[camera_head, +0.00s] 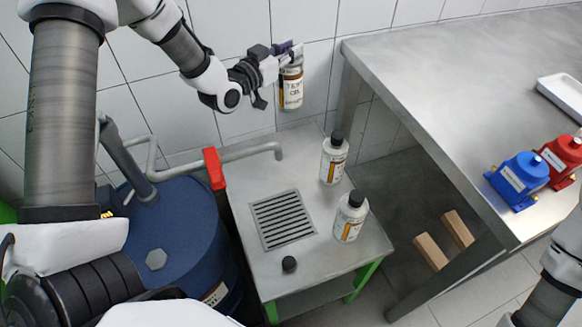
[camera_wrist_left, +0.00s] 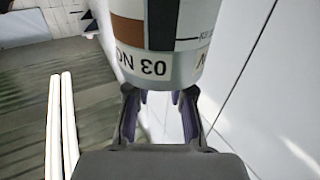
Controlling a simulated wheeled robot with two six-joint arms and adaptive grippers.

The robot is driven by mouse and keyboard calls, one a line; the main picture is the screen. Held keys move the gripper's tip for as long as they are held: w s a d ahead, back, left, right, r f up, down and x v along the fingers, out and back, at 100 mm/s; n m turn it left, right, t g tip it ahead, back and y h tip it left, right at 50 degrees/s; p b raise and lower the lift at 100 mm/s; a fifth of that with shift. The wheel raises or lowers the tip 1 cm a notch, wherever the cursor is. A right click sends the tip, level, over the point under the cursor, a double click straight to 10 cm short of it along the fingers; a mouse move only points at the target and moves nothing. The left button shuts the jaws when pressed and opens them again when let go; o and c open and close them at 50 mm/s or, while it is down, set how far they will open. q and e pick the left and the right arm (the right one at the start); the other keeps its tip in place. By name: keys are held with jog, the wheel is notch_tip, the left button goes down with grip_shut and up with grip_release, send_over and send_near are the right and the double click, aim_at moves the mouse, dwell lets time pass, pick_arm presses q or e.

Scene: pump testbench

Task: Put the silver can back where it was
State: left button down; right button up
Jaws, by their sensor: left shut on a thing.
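The silver can (camera_head: 291,90), with a white and orange-brown printed label, hangs in the air in front of the tiled wall, above the back edge of the small metal table. My left gripper (camera_head: 289,56) is shut on it near its upper end. In the left wrist view the can (camera_wrist_left: 165,65) fills the top middle, between the fingers (camera_wrist_left: 160,100), with its lettering upside down. Its far end is cut off there. My right gripper is out of view.
Two black-capped bottles (camera_head: 334,160) (camera_head: 350,217) stand on the small table (camera_head: 245,180), right of a drain grate (camera_head: 283,219). A black cap (camera_head: 289,264) lies in front. A blue drum (camera_head: 180,240) with pipes stands left. The steel bench (camera_head: 440,70) holds blue (camera_head: 518,178) and red (camera_head: 562,155) pumps.

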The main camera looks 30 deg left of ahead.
aim_at(290, 88)
pick_arm(q)
notch_tip(290, 88, down, 11)
jog(key=b, duration=0.8)
jog(key=shift+b, duration=0.4)
notch_tip(290, 88, down, 10)
jog(key=b, duration=0.1)
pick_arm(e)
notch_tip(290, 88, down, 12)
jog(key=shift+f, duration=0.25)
pick_arm(q)
jog(key=shift+f+b, duration=0.15)
jog(key=shift+b, duration=0.2)
jog(key=c, duration=1)
grip_release()
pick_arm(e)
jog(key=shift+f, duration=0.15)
